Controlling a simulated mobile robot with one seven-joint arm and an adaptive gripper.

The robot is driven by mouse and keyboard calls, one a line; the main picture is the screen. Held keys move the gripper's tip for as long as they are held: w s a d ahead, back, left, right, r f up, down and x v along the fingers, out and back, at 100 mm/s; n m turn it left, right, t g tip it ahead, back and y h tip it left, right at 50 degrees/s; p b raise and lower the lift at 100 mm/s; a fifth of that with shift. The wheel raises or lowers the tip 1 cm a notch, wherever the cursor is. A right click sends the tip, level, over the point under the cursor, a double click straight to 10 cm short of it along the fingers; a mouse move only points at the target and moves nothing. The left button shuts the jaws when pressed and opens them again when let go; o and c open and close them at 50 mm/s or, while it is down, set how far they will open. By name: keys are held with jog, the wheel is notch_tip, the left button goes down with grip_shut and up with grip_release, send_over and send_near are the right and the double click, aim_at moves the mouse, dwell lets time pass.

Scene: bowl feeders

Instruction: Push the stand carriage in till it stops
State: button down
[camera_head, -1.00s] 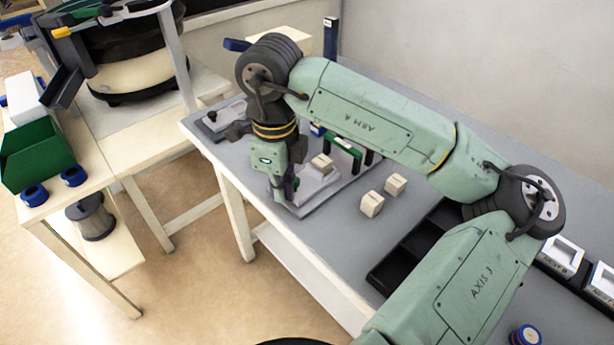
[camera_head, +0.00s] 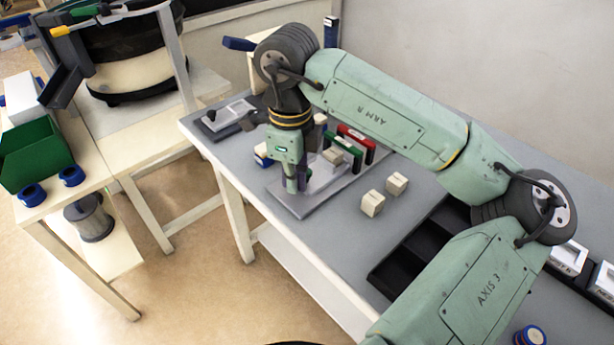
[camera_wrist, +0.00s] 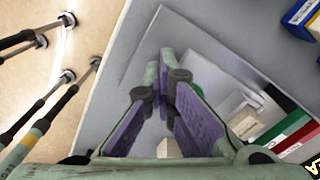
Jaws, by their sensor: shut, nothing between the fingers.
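The stand is a flat grey plate (camera_head: 287,205) near the table's left front edge; it also shows in the wrist view (camera_wrist: 160,40). On it sits a lighter grey carriage (camera_head: 322,178) with a cream block (camera_head: 333,156) on top. In the wrist view the carriage (camera_wrist: 205,80) is partly hidden behind my fingers. My gripper (camera_head: 291,188) points down over the plate, at the carriage's left side. Its purple-padded fingers (camera_wrist: 166,55) are shut with nothing between them. I cannot tell whether they touch the carriage.
A green piece (camera_head: 345,152) and a red piece (camera_head: 356,136) stand just behind the carriage. A blue-and-white box (camera_head: 262,155) is left of my gripper. Two cream blocks (camera_head: 372,204) (camera_head: 396,184) lie to the right, before a black tray (camera_head: 405,255). Another fixture (camera_head: 222,118) stands at the far left corner.

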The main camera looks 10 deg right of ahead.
aim_at(311, 170)
jog(key=shift+w+d+f+b, duration=0.1)
jog(key=shift+w+d+b, duration=0.1)
jog(key=shift+w+d, duration=0.35)
jog(key=shift+w+d+b, duration=0.15)
jog(key=shift+w+d, duration=0.2)
jog(key=shift+d, duration=0.4)
jog(key=shift+w+d+f+b, duration=0.1)
jog(key=shift+w+d+b, duration=0.1)
jog(key=shift+w+d, duration=0.35)
jog(key=shift+s, duration=0.1)
dwell(0.5)
jog(key=shift+s+a, duration=0.6)
jog(key=shift+a, duration=0.15)
jog(key=shift+w+r+p, duration=0.1)
jog(key=shift+r+p, duration=2.4)
jog(key=shift+r, duration=2.2)
jog(key=shift+f, duration=0.1)
